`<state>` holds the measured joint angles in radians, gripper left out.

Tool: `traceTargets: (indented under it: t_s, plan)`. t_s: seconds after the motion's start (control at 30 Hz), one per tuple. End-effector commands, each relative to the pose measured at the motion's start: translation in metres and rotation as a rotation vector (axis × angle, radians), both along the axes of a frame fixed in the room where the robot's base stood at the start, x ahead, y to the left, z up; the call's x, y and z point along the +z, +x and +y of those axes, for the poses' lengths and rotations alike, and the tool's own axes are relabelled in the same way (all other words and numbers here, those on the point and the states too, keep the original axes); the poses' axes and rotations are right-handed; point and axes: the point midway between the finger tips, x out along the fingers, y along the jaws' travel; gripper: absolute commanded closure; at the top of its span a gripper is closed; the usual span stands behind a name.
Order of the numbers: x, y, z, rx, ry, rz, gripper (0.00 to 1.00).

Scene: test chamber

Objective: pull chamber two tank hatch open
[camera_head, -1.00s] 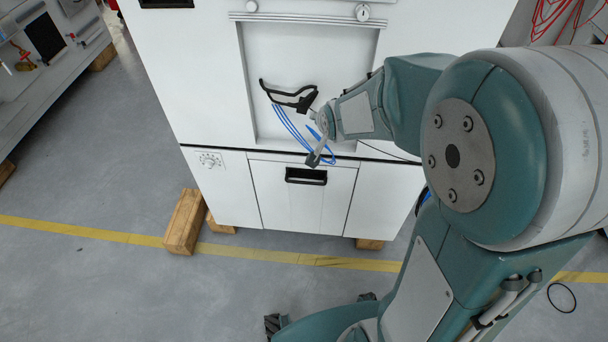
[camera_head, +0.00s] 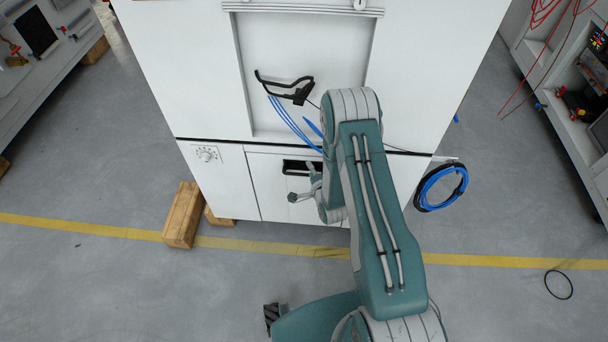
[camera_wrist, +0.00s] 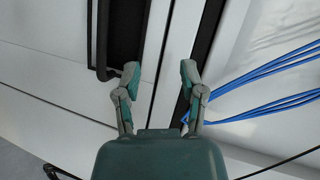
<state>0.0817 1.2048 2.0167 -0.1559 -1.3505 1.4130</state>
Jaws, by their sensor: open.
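The tank hatch (camera_head: 270,195) is a white panel in the lower part of the white cabinet. It looks closed, flush with the panels beside it. Its black handle (camera_head: 297,166) sits in a dark recess at its top, partly hidden by my arm. In the wrist view the handle (camera_wrist: 103,40) is a black bar at upper left. My gripper (camera_wrist: 159,72) is open and empty. Its left fingertip is beside the handle recess, its right one by the dark seam above the hatch. In the head view my gripper (camera_head: 304,190) is in front of the hatch, just below the handle.
A black bracket (camera_head: 290,90) and blue cables (camera_head: 290,120) are in the recess above the hatch. A blue cable coil (camera_head: 441,188) hangs at the cabinet's right side. A wooden block (camera_head: 183,215) stands at lower left. The floor in front is mostly clear.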

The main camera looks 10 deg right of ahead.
Motion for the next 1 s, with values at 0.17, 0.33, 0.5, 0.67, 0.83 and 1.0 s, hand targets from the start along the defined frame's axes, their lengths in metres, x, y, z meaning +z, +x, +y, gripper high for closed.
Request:
traceTargets:
  t_s: [0.17, 0.33, 0.5, 0.67, 0.83, 1.0]
  plan:
    - [-0.050, -0.034, 0.002, -0.032, 0.145, -0.052, 0.48]
    - [-0.067, -0.051, 0.003, -0.045, 0.216, -0.086, 0.48]
    - [-0.071, -0.043, 0.004, -0.046, 0.227, -0.094, 0.48]
    - [-0.075, -0.017, 0.007, -0.044, 0.226, -0.095, 0.48]
    - [-0.081, 0.014, 0.009, -0.045, 0.225, -0.094, 0.48]
    - [-0.087, 0.039, 0.011, -0.045, 0.225, -0.092, 0.48]
